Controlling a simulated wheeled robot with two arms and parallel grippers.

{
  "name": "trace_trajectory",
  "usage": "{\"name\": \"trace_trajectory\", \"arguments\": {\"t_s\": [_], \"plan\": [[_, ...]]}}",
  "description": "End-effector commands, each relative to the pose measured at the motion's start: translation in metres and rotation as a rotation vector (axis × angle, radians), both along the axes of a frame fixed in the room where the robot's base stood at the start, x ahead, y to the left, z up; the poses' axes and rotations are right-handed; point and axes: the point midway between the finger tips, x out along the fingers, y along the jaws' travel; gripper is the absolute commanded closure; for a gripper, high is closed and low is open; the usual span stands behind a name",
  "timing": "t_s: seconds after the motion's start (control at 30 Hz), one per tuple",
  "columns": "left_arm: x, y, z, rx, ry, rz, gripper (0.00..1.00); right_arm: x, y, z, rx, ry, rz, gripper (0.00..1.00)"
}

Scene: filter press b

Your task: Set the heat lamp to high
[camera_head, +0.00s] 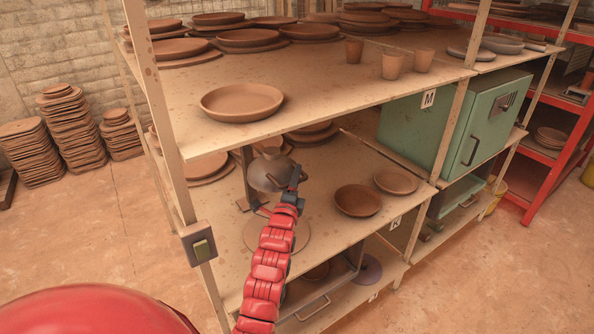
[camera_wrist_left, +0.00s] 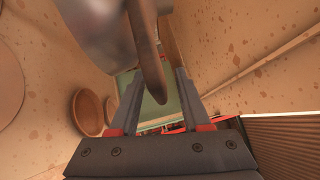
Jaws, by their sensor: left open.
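The heat lamp (camera_head: 268,172) is a grey metal dome on an upright stand, on the middle shelf of the rack. In the left wrist view, its blurred grey body (camera_wrist_left: 95,25) fills the upper left. A dark brownish lever-like part (camera_wrist_left: 147,55) hangs down from the top of that view, between the fingers. My left gripper (camera_head: 298,174) is at the right side of the lamp, with its red arm reaching in from below. In the left wrist view, its two fingers (camera_wrist_left: 158,95) are apart, on either side of the lever-like part. I cannot tell whether they touch it. My right gripper is not in view.
A switch box (camera_head: 202,248) is on the front left post. The upper shelf (camera_head: 215,140) is close above the lamp. Clay plates (camera_head: 358,200) lie to the lamp's right. A green cabinet (camera_head: 455,125) stands farther right. Open floor (camera_head: 100,220) lies left of the rack.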

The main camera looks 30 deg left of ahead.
Motion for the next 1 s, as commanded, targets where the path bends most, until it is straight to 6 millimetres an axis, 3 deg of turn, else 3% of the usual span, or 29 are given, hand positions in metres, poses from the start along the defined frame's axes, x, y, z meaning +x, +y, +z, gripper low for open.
{"name": "trace_trajectory", "arguments": {"t_s": [0.2,0.47,0.73,1.0], "plan": [[0.0111,0.0045,0.0027,0.0,0.0,0.0,0.53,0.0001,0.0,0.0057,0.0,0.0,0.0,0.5],[0.0116,0.0048,0.0016,0.0,0.001,0.0,0.53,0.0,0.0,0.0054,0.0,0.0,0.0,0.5],[0.0116,0.0047,0.0027,0.001,-0.002,0.0,0.98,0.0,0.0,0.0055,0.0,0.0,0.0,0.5],[0.0115,0.0046,0.0051,0.003,-0.007,0.0,1.0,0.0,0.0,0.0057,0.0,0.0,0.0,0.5]]}}
